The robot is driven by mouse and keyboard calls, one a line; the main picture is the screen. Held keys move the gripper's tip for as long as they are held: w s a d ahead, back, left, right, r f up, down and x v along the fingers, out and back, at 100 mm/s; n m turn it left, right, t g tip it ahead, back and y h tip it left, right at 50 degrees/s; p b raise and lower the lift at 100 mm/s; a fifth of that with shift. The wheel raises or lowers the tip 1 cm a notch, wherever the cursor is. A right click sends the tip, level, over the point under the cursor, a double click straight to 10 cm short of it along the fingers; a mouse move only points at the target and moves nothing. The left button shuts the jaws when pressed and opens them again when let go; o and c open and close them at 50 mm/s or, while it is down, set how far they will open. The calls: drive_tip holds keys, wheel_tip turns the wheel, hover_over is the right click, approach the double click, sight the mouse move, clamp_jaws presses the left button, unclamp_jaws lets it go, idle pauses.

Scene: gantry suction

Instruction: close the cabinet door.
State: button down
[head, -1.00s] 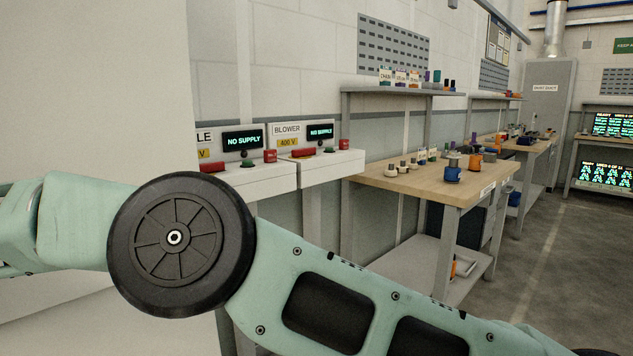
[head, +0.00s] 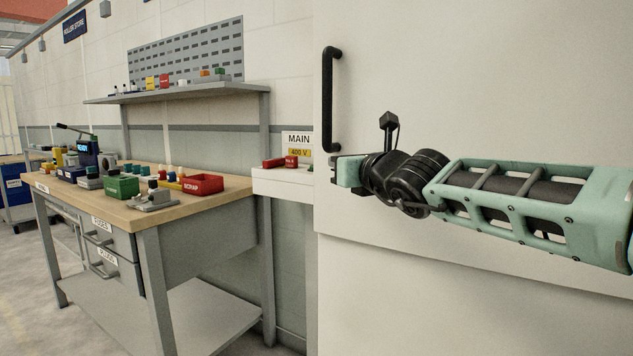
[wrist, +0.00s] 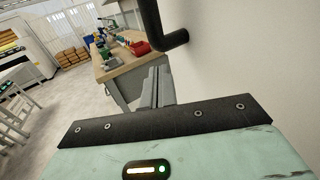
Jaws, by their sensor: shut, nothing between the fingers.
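The cabinet door (head: 480,80) is a large plain cream panel filling the right of the head view. A black bar handle (head: 332,100) stands upright near its left edge. I cannot tell how far the door is open. My gripper (head: 335,170) is in front of the panel by its left edge, just below the handle's lower end. In the wrist view my gripper (wrist: 156,88) has its grey fingers together and empty. The handle (wrist: 163,28) shows there just beyond the fingers, beside the cream surface (wrist: 250,50). Whether the gripper touches the door is unclear.
A workbench (head: 165,208) with red and green bins and small parts stands at left, a shelf (head: 180,92) above it. Open floor (head: 20,290) lies at the far left.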

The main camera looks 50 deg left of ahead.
drive_tip(key=s+d+b, duration=0.2)
drive_tip(key=s+b, duration=0.6)
drive_tip(key=b, duration=0.2)
drive_tip(key=shift+s+d, duration=0.15)
drive_tip(key=shift+s, duration=0.1)
